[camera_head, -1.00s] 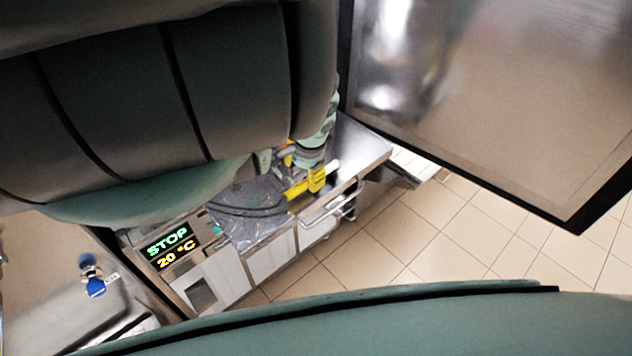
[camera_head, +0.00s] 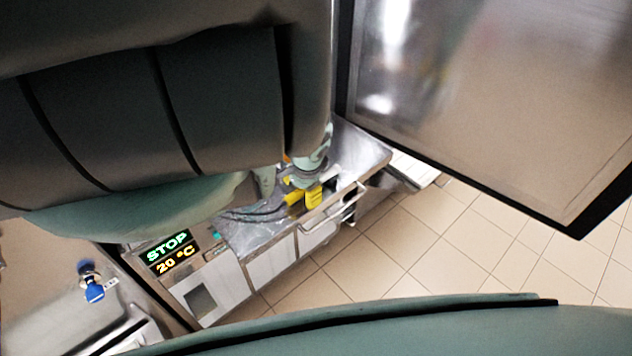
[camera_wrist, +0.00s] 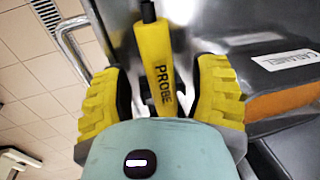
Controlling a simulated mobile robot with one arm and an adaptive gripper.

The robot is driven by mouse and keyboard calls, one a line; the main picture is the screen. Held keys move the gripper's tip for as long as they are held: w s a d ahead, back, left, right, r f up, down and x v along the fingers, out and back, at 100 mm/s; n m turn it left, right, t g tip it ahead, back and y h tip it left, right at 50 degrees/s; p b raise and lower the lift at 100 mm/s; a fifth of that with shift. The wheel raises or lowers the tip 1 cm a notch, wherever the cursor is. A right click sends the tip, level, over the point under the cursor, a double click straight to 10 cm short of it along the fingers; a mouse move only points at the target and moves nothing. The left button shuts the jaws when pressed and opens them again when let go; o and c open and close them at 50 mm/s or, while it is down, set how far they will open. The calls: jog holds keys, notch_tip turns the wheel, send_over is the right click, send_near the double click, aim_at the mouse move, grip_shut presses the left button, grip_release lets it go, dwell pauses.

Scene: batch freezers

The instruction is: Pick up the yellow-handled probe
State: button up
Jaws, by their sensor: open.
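The yellow probe (camera_wrist: 158,62), marked PROBE, shows in the wrist view with a dark tip end at the top. Its handle lies between the two yellow ribbed fingers of my gripper (camera_wrist: 162,95), which stand apart with a gap on each side of it. In the head view my gripper (camera_head: 305,194) is over the steel counter by its front edge, below my arm. There the probe is hard to tell from the yellow fingers. The lower part of the handle is hidden behind my wrist in the wrist view.
A machine panel (camera_head: 170,250) reads STOP and 20 °C, left of the counter (camera_head: 255,232). A metal rail (camera_head: 330,212) runs along the counter's front. A large steel panel (camera_head: 490,100) stands at upper right; tiled floor is clear.

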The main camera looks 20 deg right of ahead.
jog(key=shift+o, duration=0.3)
jog(key=shift+w+a+f, duration=0.1)
grip_shut()
dwell(0.4)
